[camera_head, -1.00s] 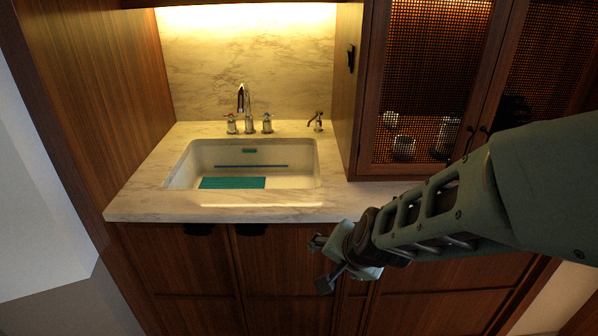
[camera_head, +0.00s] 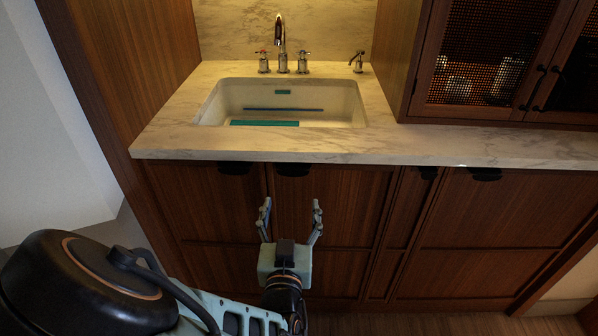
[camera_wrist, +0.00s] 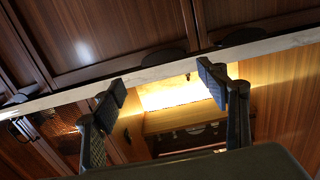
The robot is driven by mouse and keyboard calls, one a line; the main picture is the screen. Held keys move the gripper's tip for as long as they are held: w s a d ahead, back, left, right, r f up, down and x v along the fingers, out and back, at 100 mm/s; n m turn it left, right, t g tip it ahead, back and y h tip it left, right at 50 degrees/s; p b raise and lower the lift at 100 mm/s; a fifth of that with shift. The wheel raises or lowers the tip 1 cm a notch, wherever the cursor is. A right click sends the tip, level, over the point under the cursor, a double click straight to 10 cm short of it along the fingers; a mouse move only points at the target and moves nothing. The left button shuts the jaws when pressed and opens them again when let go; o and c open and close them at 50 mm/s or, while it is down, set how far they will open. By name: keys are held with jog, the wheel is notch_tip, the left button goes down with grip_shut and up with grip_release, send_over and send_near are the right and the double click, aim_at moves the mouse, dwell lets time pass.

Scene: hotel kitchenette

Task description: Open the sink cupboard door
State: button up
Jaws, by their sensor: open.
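The sink cupboard has two shut wooden doors under the counter, a left door (camera_head: 210,205) and a right door (camera_head: 350,215). Each has a black handle at its top edge: the left handle (camera_head: 235,168) and the right handle (camera_head: 293,169). My gripper (camera_head: 291,204) is open and empty, in front of the right door and below its handle in the head view. Its fingers look apart from the handle. In the wrist view, my spread fingers (camera_wrist: 165,85) show against the counter edge, with dark handles (camera_wrist: 165,58) on the wooden fronts above.
A marble counter (camera_head: 450,148) with a white sink (camera_head: 345,110) and tap (camera_head: 281,45) overhangs the doors. More shut fronts (camera_head: 500,220) continue to the right. A tall wood panel (camera_head: 125,75) bounds the left. A mesh-door cabinet (camera_head: 490,60) stands on the counter.

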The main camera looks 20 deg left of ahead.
aim_at(293, 174)
jog(key=x, duration=1)
jog(key=shift+w+a+r, duration=0.15)
jog(key=shift+w+a, duration=0.1)
jog(key=shift+w, duration=0.05)
jog(key=c, duration=1.5)
